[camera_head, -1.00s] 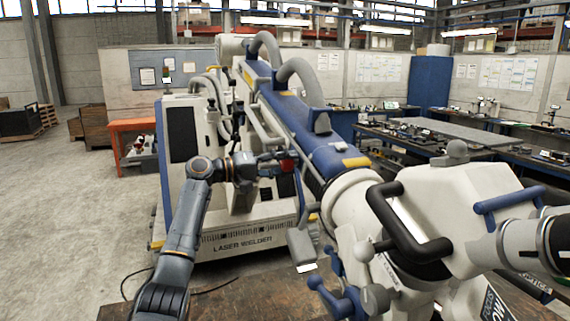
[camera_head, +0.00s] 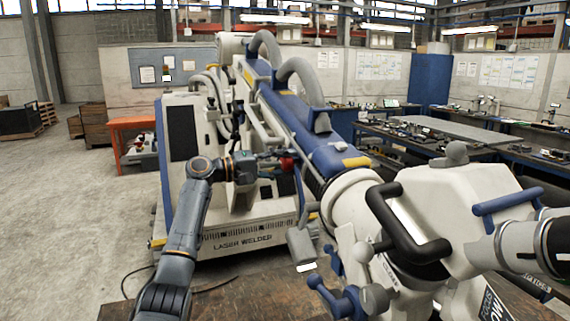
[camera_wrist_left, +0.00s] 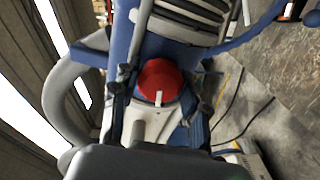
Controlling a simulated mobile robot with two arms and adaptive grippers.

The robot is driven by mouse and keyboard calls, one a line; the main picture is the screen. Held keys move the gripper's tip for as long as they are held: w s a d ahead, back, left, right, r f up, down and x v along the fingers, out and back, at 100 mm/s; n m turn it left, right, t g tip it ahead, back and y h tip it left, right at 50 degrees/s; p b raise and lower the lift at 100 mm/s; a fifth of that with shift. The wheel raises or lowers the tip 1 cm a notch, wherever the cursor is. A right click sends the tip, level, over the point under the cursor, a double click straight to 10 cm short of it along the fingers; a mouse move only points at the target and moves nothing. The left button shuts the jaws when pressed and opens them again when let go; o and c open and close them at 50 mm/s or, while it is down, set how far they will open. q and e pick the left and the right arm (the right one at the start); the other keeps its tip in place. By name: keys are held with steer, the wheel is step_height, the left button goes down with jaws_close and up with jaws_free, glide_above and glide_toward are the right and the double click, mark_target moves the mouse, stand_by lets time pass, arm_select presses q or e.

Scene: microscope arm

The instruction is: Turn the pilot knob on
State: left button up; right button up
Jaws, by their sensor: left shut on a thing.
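The red pilot knob (camera_head: 287,164) sits on the side of the laser welder's blue and white arm. In the left wrist view the round red knob (camera_wrist_left: 160,78) has a white pointer mark that points down in the picture. My left gripper (camera_head: 281,158) reaches it from the left and is shut on it. In the left wrist view the dark fingers of my left gripper (camera_wrist_left: 160,90) lie on both sides of the knob. Part of the knob's rim is hidden by the fingers. My right gripper is not in view.
The welder's blue arm (camera_head: 305,125) runs close above my left gripper. The white laser welder cabinet (camera_head: 185,135) stands behind it. A white head with a black handle (camera_head: 407,225) fills the right foreground. Open floor (camera_head: 75,220) lies on the left.

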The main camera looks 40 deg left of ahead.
arm_select(q)
steer(key=o, duration=1.1)
steer(key=shift+o, duration=0.2)
steer(key=v, duration=1.2)
